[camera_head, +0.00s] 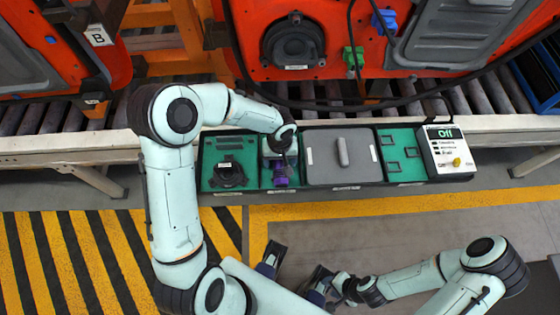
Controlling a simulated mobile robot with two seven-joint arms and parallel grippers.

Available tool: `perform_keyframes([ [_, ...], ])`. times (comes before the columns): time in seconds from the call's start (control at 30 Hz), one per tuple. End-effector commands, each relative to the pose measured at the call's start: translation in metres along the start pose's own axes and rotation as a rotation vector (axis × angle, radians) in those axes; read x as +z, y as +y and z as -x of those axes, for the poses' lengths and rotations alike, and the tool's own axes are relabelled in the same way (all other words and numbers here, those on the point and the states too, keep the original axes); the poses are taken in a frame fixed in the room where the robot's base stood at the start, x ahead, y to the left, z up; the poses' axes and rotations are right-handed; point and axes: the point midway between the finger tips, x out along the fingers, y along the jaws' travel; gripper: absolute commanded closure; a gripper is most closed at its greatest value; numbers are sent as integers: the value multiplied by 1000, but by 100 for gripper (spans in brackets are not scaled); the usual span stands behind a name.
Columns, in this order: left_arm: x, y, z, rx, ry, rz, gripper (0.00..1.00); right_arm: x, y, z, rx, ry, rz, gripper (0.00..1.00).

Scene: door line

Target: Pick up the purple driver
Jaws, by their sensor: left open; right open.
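The purple driver (281,181) sits in a narrow green compartment of the dark tray along the front of the conveyor. Only its purple lower part shows; the rest is hidden under my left gripper (280,163). My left gripper is directly over the driver, pointing down, and open. I cannot tell whether its fingers touch the driver. My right gripper (296,264) is open and empty, low in the picture over the floor, well in front of the tray.
A black part (229,175) lies in the green compartment left of the driver. A grey lidded compartment (343,157) is to the right, then green slots (402,155) and a control box (447,150) reading "Off". Orange door panels (340,60) and cables stand behind.

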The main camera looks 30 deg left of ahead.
Motion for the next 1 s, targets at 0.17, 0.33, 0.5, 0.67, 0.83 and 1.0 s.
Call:
perform_keyframes([
  [0.17, 0, 0, 0, 0, 1, 0, 24, 0, 0, 0, 0, 0, 0, 57],
  [0.33, 0, 0, 0, 0, 1, 0, 76, 0, 0, 0, 0, 0, 0, 57],
  [0.5, 0, 0, 1, 0, 1, 0, 100, 0, 0, 0, 0, 0, 0, 57],
  [0.67, -1, 0, 2, 1, 3, 0, 100, 0, 0, 0, 0, 0, 0, 57],
  [0.83, -1, 0, 4, 1, 4, 0, 100, 0, 0, 1, 0, 0, 0, 57],
  [1.0, -2, 1, 16, 2, 6, 1, 100, 0, -1, 2, 0, 1, 0, 57],
])
